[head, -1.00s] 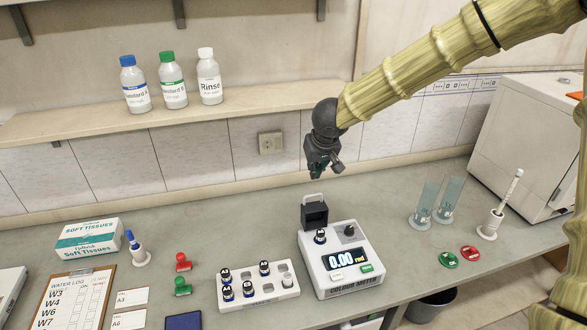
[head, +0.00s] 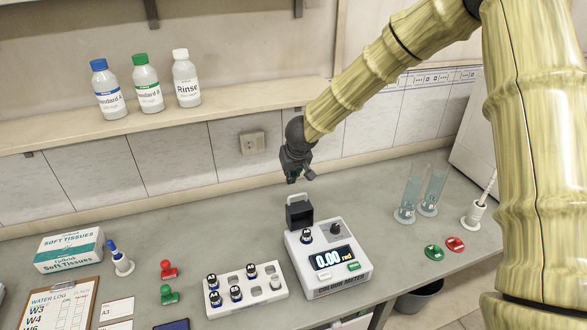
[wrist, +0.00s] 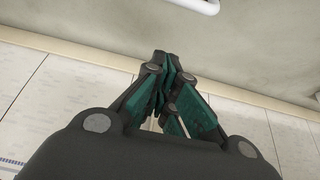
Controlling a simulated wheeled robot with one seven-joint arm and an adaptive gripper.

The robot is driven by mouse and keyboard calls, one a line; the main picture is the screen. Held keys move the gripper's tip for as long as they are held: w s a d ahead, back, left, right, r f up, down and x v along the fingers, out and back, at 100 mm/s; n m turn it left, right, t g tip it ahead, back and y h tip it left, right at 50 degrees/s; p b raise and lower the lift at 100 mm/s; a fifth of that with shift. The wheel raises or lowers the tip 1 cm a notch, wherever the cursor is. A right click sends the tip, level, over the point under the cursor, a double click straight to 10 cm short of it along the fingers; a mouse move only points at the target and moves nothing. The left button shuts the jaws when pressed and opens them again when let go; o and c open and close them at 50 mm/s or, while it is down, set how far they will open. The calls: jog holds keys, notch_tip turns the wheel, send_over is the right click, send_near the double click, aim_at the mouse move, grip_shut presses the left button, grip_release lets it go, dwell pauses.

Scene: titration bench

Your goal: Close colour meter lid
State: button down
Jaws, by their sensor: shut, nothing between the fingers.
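The colour meter (head: 330,262) is a white box on the bench, with a lit display reading 0.00 and two buttons. Its dark lid (head: 299,213) stands raised at the back, with a pale loop handle on top. A dark-capped vial (head: 307,236) stands in the meter's well in front of the lid. My gripper (head: 301,178) is shut and empty, a little above and behind the lid, apart from it. The wrist view shows its closed fingers (wrist: 168,85), with a white bar (wrist: 200,4) at the top edge, possibly the lid's handle.
A white rack (head: 247,290) with several vials stands left of the meter. Bottles (head: 147,83) stand on the shelf (head: 215,108) above. The bench behind the meter looks clear.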

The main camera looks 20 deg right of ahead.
jog(key=s, duration=0.1)
jog(key=s+f, duration=0.1)
jog(key=s, duration=0.1)
jog(key=shift+s+b, duration=0.3)
jog(key=shift+d, duration=0.1)
jog(key=shift+s+f+b, duration=0.1)
jog(key=shift+s+b, duration=0.05)
jog(key=shift+b, duration=0.5)
jog(key=shift+s+a+r+t+b, duration=0.2)
jog(key=shift+a+t+b, duration=0.1)
jog(key=shift+t+b, duration=0.15)
